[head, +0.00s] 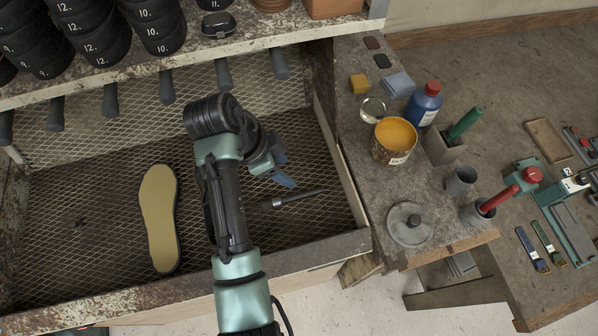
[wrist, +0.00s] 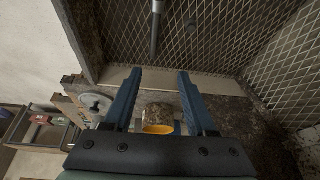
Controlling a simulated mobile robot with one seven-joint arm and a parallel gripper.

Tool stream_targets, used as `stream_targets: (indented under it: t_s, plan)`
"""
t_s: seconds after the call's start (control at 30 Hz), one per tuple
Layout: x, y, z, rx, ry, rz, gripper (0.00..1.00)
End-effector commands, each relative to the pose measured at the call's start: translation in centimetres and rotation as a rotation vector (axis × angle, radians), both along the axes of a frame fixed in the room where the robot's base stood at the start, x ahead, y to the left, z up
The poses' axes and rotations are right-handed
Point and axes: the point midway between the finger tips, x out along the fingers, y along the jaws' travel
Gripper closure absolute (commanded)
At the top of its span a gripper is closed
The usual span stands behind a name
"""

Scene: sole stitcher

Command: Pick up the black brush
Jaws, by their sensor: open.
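A slim dark tool, which looks like the black brush (head: 298,198), lies on the mesh floor of the bin. It has a dark handle and a grey end towards the left. It also shows in the wrist view (wrist: 155,35), upright in the picture, beyond the fingertips and in line with the gap between them. My gripper (head: 283,170) has blue fingers and is just above the brush in the head view. In the wrist view my gripper (wrist: 158,74) is open with nothing between its fingertips. The brush and the fingers are apart.
A tan sole (head: 160,218) lies left of my arm in the same bin. The bin's wooden side wall (head: 340,158) stands right of the brush. Several dark handles hang under the shelf (head: 290,32) above. The right bench holds an orange-filled can (head: 394,141) and a blue bottle (head: 424,104).

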Motion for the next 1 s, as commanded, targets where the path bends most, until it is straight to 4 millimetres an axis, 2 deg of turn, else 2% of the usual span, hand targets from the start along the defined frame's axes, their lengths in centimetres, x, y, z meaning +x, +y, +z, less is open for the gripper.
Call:
stream_targets:
  t_s: [0.13,0.5,0.77,1.0]
  plan:
    - [-1.1,-0.3,-1.4,-0.016,0.043,-0.037,0.43]
    - [-0.2,-2.4,-7.1,-0.014,0.041,-0.037,0.43]
    - [0.0,-2.8,-8.5,-0.013,0.038,-0.037,0.43]
    - [0.3,-3.3,-11.1,-0.012,0.040,-0.036,0.43]
